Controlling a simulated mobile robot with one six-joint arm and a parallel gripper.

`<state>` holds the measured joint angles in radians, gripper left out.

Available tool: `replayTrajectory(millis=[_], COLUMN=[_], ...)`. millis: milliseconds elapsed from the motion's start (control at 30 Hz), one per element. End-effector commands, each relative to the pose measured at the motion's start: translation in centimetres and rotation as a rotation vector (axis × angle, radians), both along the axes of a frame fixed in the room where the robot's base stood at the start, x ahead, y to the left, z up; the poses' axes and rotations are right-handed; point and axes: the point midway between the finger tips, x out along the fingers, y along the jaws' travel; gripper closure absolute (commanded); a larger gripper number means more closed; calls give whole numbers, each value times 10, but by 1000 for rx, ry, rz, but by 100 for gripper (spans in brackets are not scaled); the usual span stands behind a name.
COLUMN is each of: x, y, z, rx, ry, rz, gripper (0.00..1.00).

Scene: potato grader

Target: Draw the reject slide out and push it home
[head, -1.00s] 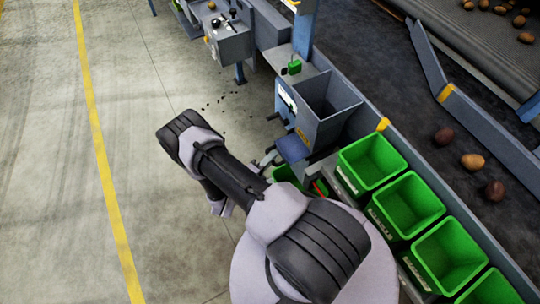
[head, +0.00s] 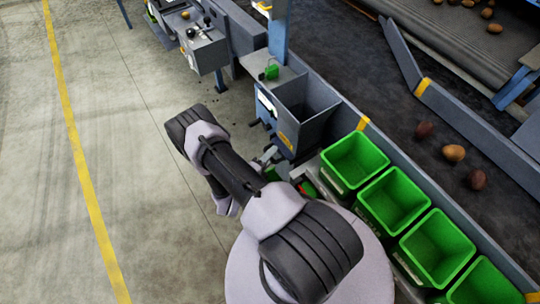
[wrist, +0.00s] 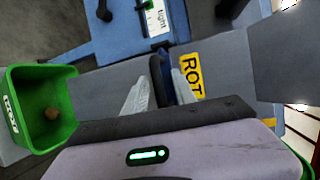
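The grey reject box (head: 293,127) with a yellow label stands at the end of the row of green bins. In the wrist view its grey wall (wrist: 222,70) carries a yellow "ROT" label (wrist: 192,76). The reject slide's dark handle (wrist: 157,76) shows between my fingers, with a little blue behind it. No blue slide plate sticks out beside the box in the head view. My gripper (wrist: 163,82) has a finger on each side of the handle and appears shut on it. In the head view my arm hides most of the gripper.
Green bins (head: 394,200) stand in a row along the conveyor (head: 440,145), which carries a few potatoes. A control box (head: 205,50) stands further back. A green bin (wrist: 42,82) holding one brown lump shows in the wrist view. The floor to the left is open.

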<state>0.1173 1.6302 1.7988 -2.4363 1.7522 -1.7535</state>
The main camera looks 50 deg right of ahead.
Motion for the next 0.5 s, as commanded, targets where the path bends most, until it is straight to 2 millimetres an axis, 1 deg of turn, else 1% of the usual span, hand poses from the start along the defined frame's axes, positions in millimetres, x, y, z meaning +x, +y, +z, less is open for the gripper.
replayTrajectory(millis=[167,267,367,500], x=[0,0,-3,-8], y=[1,8,27,61], z=[0,3,7,15], rx=[0,1,0,0], ry=[0,1,2,1], rz=[0,3,7,8], gripper=[66,66,66,66])
